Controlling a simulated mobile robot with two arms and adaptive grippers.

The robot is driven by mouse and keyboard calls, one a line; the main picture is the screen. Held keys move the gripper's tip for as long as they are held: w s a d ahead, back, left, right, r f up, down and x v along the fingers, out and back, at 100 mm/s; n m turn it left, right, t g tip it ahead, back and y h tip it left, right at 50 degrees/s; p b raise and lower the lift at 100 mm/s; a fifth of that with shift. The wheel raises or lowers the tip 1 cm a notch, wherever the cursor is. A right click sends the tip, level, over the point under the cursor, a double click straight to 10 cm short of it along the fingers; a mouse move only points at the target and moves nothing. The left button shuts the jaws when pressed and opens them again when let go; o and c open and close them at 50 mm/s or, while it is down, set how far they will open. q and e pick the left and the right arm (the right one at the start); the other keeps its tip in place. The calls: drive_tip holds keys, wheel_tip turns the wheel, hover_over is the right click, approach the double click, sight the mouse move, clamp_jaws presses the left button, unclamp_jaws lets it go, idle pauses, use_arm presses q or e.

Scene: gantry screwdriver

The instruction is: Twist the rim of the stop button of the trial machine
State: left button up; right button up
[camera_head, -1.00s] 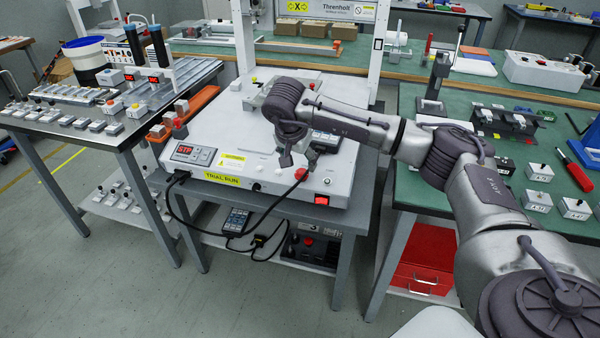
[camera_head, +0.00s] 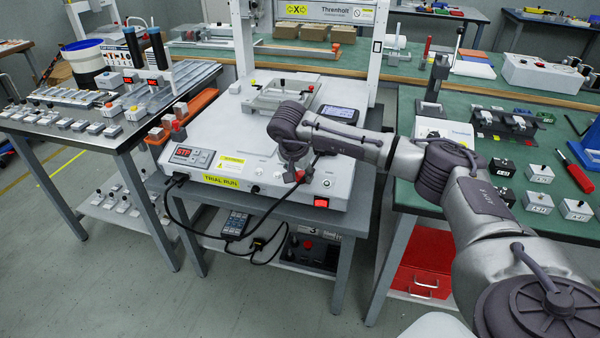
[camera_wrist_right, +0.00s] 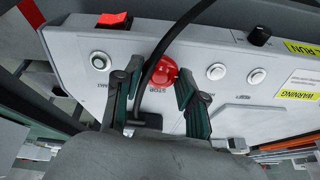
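The trial machine (camera_head: 225,125) is a light grey bench unit with a yellow "TRIAL RUN" label and a red display on its front. Its round red stop button (camera_wrist_right: 165,70), marked "STOP", shows in the right wrist view. In the head view it is mostly hidden by my right gripper (camera_head: 296,172), with a bit of red (camera_head: 300,176) showing. My right gripper also fills the right wrist view (camera_wrist_right: 160,76), with its fingers apart and their tips on either side of the button. I cannot tell whether they touch it. My left gripper is not in view.
A black cable (camera_wrist_right: 175,38) runs between the right fingers, passing in front of the button's edge. White buttons (camera_wrist_right: 216,72), a black knob (camera_wrist_right: 259,36) and a red rocker switch (camera_head: 321,202) share the front panel. A dark-screened pendant (camera_head: 338,113) lies on top.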

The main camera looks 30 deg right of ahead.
drive_tip(key=c, duration=0.3)
